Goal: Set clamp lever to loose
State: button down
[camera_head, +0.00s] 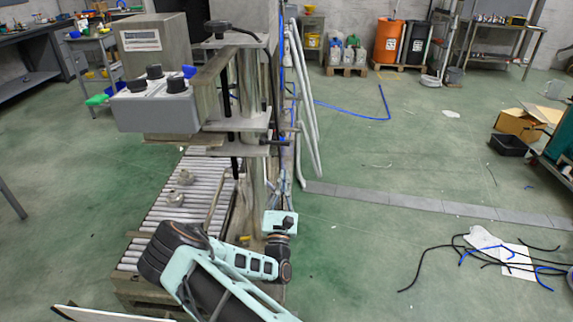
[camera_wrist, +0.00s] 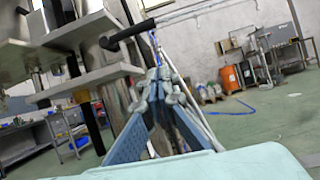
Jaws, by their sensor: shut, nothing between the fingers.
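A dark clamp lever (camera_head: 275,142) sticks out to the right from the lower metal bracket on the machine's upright column. In the wrist view a black-ended lever (camera_wrist: 128,33) shows beside the column, above and left of my fingertips; I cannot tell for certain that it is the same lever. My gripper (camera_wrist: 160,82) is shut and empty, its blue-grey fingers together, apart from the lever in the picture. In the head view my wrist is low, below the bracket; the fingertips cannot be made out there.
A black handle (camera_head: 230,30) sits on top of the column. A roller conveyor (camera_head: 185,195) lies below. Pale pipes (camera_head: 305,95) stand right of the column; open green floor lies beyond.

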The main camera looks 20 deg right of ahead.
jog(key=v, duration=0.4)
jog(key=shift+s+f, duration=0.15)
jog(key=shift+s, duration=0.25)
